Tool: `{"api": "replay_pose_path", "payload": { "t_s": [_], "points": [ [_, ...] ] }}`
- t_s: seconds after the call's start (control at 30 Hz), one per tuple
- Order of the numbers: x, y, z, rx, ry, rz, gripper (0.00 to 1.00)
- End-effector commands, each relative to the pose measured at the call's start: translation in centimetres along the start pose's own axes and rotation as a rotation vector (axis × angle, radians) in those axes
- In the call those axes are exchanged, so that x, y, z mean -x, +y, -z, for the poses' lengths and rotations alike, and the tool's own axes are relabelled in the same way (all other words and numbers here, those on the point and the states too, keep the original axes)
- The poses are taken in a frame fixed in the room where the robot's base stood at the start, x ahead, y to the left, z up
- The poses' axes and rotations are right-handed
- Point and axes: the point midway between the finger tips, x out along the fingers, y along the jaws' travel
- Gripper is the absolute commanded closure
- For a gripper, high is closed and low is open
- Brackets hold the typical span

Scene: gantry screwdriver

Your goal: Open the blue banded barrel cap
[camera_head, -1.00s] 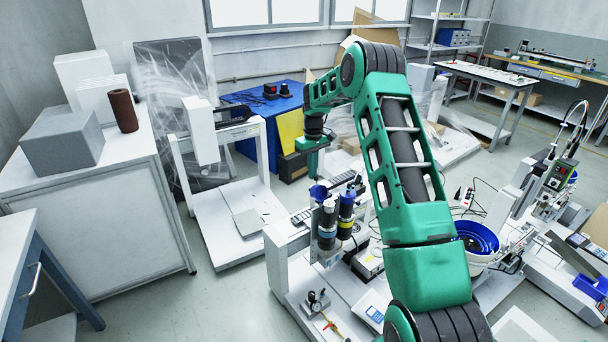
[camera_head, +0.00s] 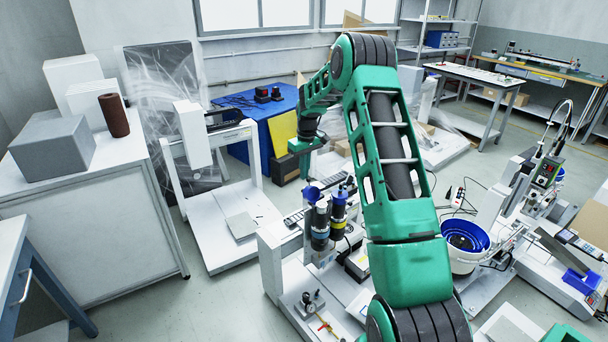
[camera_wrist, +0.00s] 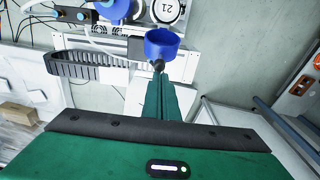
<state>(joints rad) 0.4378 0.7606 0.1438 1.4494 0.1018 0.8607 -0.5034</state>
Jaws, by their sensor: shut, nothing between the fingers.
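The blue banded barrel (camera_head: 320,228) stands upright in the dispensing stand, left of a yellow banded barrel (camera_head: 339,216). In the head view a blue cap (camera_head: 312,193) shows at the upper left of the blue banded barrel, seemingly tilted to the side. In the wrist view a blue cup-shaped cap (camera_wrist: 162,42) sits right at the tips of my gripper (camera_wrist: 158,68). The fingers are together with nothing between them; I cannot tell whether they touch the cap. Another blue part (camera_wrist: 118,9) and a white disc marked 21 (camera_wrist: 168,9) are beyond it.
A black cable chain (camera_wrist: 85,66) runs beside my fingers in the wrist view. A blue bowl feeder (camera_head: 463,240) stands right of the barrels. A white gantry stand (camera_head: 208,160) is to the left. Open floor lies at the front left.

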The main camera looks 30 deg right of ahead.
Motion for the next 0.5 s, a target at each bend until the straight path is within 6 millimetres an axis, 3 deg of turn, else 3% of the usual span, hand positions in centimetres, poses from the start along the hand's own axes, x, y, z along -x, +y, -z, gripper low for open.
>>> {"api": "replay_pose_path", "payload": {
  "t_s": [0.17, 0.5],
  "points": [
    [-0.5, 0.1, 1.9, 0.0, 0.001, -0.001, 1.0],
    [5.8, -0.2, 1.1, 0.003, 0.004, -0.003, 1.0]
  ]
}}
